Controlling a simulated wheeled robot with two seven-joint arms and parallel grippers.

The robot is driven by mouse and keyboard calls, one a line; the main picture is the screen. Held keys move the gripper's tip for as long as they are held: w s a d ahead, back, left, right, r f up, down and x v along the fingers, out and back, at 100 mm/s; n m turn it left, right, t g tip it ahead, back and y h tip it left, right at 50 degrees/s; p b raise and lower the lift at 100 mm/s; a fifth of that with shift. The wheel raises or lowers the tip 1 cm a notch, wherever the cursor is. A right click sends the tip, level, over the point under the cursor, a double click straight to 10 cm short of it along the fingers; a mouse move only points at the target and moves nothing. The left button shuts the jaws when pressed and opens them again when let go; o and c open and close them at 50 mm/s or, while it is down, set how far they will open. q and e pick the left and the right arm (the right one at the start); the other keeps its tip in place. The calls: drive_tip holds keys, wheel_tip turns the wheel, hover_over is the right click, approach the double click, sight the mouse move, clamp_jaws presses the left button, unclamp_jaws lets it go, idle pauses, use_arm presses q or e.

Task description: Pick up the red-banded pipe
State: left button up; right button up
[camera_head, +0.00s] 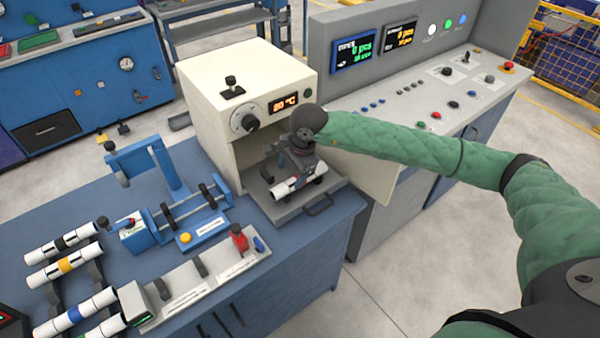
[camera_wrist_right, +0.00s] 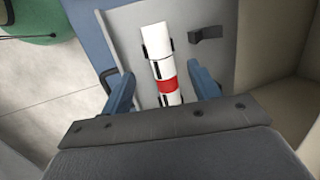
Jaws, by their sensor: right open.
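The red-banded pipe (camera_head: 287,187) is white and lies at the front opening of the cream oven (camera_head: 205,105), on its grey tray (camera_head: 292,211). In the right wrist view the pipe (camera_wrist_right: 156,48) runs up the picture between the two blue fingers, with its red band low between them. My right gripper (camera_head: 298,175) is over the pipe in the head view and hides part of it. In the right wrist view the gripper (camera_wrist_right: 160,76) is open, with a visible gap between each finger and the pipe. My left gripper is not in view.
The oven wall and roof stand close behind my right gripper. A dark tray handle (camera_head: 318,205) is at the front. White pipes with black, yellow (camera_head: 66,266) and blue bands lie on a rack at the left. A blue fixture (camera_head: 165,215) stands on the bench.

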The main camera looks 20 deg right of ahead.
drive_tip(key=d, duration=0.1)
drive_tip(key=w+d+h, duration=0.1)
drive_tip(key=d, duration=0.1)
drive_tip(key=shift+w+d+r, duration=0.2)
drive_tip(key=shift+r, duration=0.15)
drive_tip(key=shift+w+d+f+h+p, duration=0.1)
drive_tip(key=shift+d+f+h+p, duration=0.05)
drive_tip(key=shift+h+p, duration=0.15)
drive_tip(key=shift+w+f+p, duration=0.2)
drive_tip(key=shift+f+p, duration=0.4)
drive_tip(key=shift+f, duration=0.5)
drive_tip(key=f+p, duration=0.2)
drive_tip(key=f, duration=0.1)
drive_tip(key=f+p, duration=0.1)
drive_tip(key=shift+w+a+f, duration=0.2)
drive_tip(key=shift+w+f, duration=0.05)
drive_tip(key=shift+w, duration=0.1)
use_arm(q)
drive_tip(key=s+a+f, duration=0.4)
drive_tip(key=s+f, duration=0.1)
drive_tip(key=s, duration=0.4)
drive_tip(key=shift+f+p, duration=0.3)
use_arm(e)
drive_tip(key=shift+f, duration=0.25)
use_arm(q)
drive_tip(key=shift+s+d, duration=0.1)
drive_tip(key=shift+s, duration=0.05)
use_arm(e)
drive_tip(key=c, duration=1.1)
